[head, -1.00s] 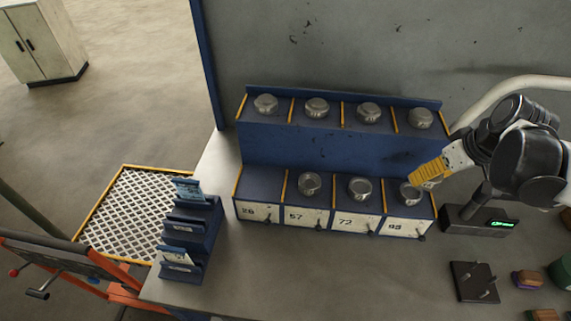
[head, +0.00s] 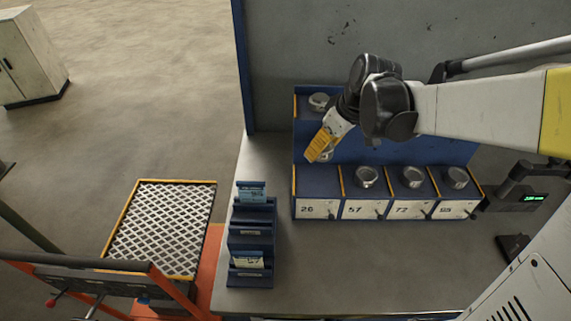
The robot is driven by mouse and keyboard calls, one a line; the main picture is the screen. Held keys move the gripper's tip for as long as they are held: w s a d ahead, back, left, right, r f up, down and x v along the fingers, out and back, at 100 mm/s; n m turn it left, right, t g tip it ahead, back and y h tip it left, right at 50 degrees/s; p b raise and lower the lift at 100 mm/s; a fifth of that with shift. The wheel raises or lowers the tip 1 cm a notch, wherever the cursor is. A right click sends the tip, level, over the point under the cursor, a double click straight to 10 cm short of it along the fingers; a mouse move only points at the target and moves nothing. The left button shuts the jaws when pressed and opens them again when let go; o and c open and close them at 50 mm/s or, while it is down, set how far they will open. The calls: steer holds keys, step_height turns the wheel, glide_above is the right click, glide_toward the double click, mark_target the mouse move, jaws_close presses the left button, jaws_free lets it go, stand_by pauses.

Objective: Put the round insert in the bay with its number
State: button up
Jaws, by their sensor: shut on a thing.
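My gripper (head: 318,154), with yellow fingers, is shut on a round grey metal insert (head: 327,156), mostly hidden behind the fingers. They hang above and behind the bay labelled 26 (head: 318,209), whose top is empty. The bays labelled 57 (head: 365,210), 72 (head: 411,210) and a last one (head: 457,210), its number hard to read, each hold a round insert on top. Any number on the held insert cannot be read.
The blue rack's upper shelf shows one round insert (head: 319,102); my arm hides the rest. A blue card holder (head: 251,236) stands left of the rack. A scale with a green display (head: 534,197) is at the right. The bench front is clear.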

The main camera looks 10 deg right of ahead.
mark_target(315, 178)
step_height(315, 178, down, 10)
steer(key=b, duration=0.3)
stand_by(0.3)
steer(key=o, duration=1.4)
steer(key=shift+f+b, duration=0.1)
steer(key=shift+b, duration=0.2)
steer(key=p+v, duration=0.4)
steer(key=v, duration=0.7)
steer(key=s+r+m+t, duration=0.1)
steer(key=s+m, duration=0.1)
steer(key=s, duration=0.3)
steer(key=s+a+r+m+t+h, duration=0.1)
steer(key=s+r+m, duration=0.1)
steer(key=s, duration=0.2)
steer(key=s+a+r+m+t+h, duration=0.1)
steer(key=s+m, duration=0.1)
steer(key=s, duration=0.3)
steer(key=shift+s+a+r+m+t, duration=0.1)
steer(key=shift+s+r+m+t, duration=0.2)
steer(key=shift+r+m, duration=0.1)
